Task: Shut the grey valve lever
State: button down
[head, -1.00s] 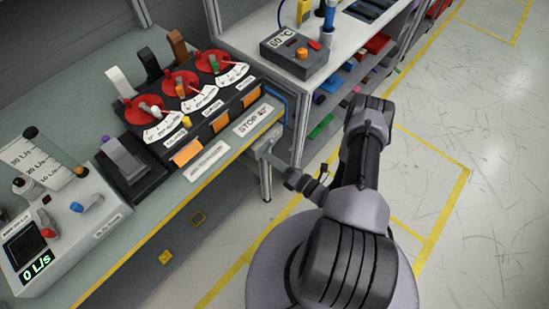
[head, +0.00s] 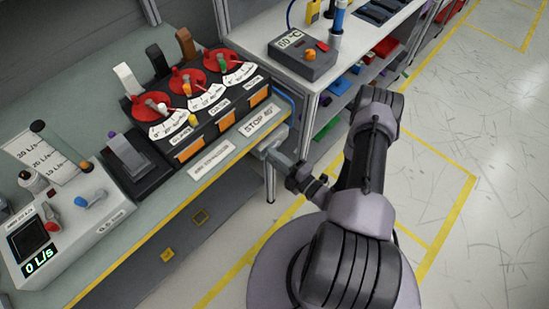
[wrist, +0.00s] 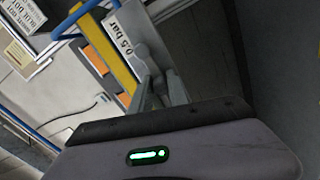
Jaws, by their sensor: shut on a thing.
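My gripper (head: 272,152) is low at the right end of the bench, just below its front edge and the STOP label. In the wrist view its fingers (wrist: 157,88) are closed together around the lower end of a grey bar, apparently the grey valve lever (wrist: 146,38). The lever stands beside a white "0.5 bar" label (wrist: 122,40). In the head view the gripper and bench edge mostly hide it. A separate grey paddle lever (head: 126,155) stands on a black base at the left of the bench, away from my gripper.
Red dials with coloured knobs (head: 187,80) stand on the bench (head: 170,215), with white, black and brown levers behind. A flow box (head: 70,220) reading 0 L/s is at the left. A blue pipe (wrist: 75,18) runs near the lever. Open floor (head: 480,180) lies right.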

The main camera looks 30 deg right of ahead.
jog(key=shift+r+m, duration=0.1)
jog(key=shift+m, duration=0.3)
jog(key=c, duration=1.3)
grip_release()
jog(key=shift+s+d, duration=0.1)
